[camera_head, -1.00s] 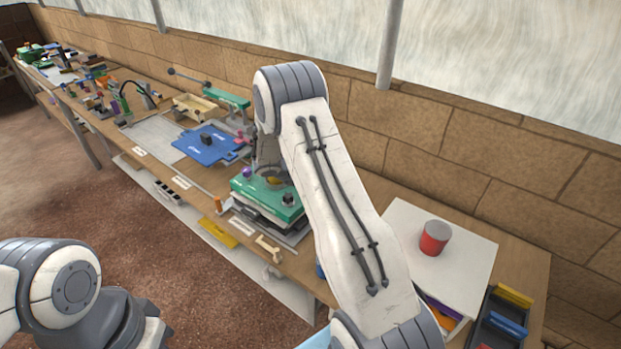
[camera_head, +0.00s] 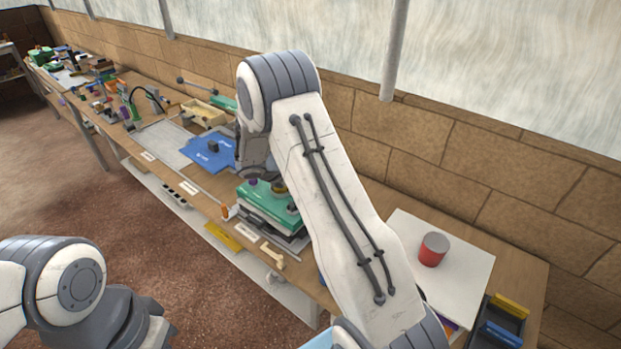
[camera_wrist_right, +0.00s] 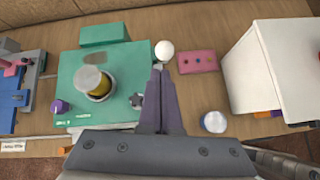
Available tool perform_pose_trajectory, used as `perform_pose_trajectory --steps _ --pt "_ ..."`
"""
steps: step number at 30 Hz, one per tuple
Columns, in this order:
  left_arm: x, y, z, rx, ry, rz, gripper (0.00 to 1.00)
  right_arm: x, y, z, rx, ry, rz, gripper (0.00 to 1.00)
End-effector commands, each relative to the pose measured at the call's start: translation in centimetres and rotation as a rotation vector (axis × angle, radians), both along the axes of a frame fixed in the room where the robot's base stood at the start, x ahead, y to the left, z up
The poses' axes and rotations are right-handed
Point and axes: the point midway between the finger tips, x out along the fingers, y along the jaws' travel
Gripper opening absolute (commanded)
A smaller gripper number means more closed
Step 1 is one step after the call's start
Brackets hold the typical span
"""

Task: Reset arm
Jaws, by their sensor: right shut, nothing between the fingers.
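My right arm (camera_head: 340,205) reaches across the bench in the head view, and its gripper is hidden there behind its own links. In the right wrist view my right gripper (camera_wrist_right: 161,72) is shut and empty. Its tips point at the bench between a green fixture (camera_wrist_right: 118,62) and a pink plate (camera_wrist_right: 198,61), near a white ball (camera_wrist_right: 164,50). The green fixture carries a yellow round part (camera_wrist_right: 100,89) under a grey cap, a purple knob and a dark knob. My left arm (camera_head: 75,285) is folded at lower left in the head view; its gripper is not visible.
A white box (camera_wrist_right: 262,75) stands right of the gripper in the wrist view, with a blue-and-white round object (camera_wrist_right: 214,122) near it. The head view shows a red cup (camera_head: 433,250) on the box, a dark tray (camera_head: 497,325), and a blue board (camera_head: 208,152) further left.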

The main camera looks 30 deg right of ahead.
Motion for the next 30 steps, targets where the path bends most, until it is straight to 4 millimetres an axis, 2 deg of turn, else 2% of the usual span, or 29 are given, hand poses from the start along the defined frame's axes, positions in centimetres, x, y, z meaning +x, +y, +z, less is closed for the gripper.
perform_pose_trajectory --steps 4,22,26,29,30 --pt "0.0 0.0 0.6 0.0 0.0 -0.001 0.0 -0.3 0.8 0.8 0.002 0.004 0.0 0.0" --pt "0.0 0.0 0.4 0.0 0.0 -0.001 0.0 -0.5 1.2 0.7 0.01 0.0 -0.007 0.0" --pt "0.0 0.0 -0.7 0.0 0.0 0.0 0.0 -1.7 4.3 1.6 0.068 -0.057 -0.064 0.0" --pt "0.0 0.0 -2.1 0.0 0.0 0.001 0.0 -4.4 9.2 2.7 0.174 -0.138 -0.167 0.0" --pt "0.0 0.0 -2.8 0.0 0.0 0.001 0.0 -6.0 11.5 3.2 0.228 -0.173 -0.219 0.0"
